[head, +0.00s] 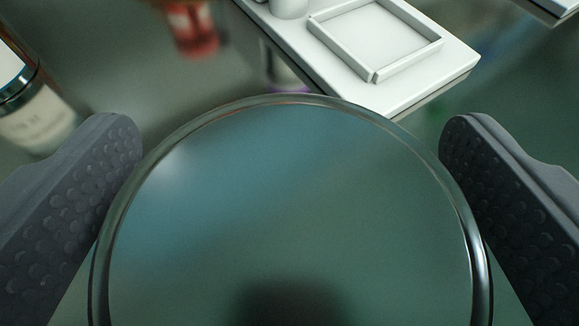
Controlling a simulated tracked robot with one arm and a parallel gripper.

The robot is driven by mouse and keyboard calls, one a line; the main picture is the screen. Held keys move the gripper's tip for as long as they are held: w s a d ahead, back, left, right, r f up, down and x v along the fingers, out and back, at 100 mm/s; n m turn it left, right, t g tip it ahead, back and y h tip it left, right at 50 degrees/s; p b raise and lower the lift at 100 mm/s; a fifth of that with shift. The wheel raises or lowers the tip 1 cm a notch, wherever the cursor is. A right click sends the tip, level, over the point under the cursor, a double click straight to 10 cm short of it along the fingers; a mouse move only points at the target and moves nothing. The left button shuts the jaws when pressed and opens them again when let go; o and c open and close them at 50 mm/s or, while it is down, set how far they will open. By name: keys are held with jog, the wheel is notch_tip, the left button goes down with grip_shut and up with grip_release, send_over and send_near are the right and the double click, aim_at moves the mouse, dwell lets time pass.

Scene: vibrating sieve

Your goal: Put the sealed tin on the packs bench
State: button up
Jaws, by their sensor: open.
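A large round metal tin (290,200), seen from above with a shiny raised rim, fills the lower middle of the head view. I take it to be the sealed tin. My gripper (290,150) is open, with one dark, bumpy finger on each side of the tin. Narrow gaps show between the upper parts of the fingers and the rim; lower down I cannot tell whether they touch. The tin's side and what it stands on are hidden. I cannot tell which surface is the packs bench.
A white board (455,65) with a raised square frame (375,75) and a pale round piece (290,8) lies beyond the tin. A labelled jar (35,110) stands at left. A blurred red object (192,30) is at the upper left. Another pale edge (555,8) shows at the top right.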

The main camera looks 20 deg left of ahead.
jog(key=p+v, duration=0.1)
jog(key=v, duration=1.1)
jog(key=shift+p, duration=0.3)
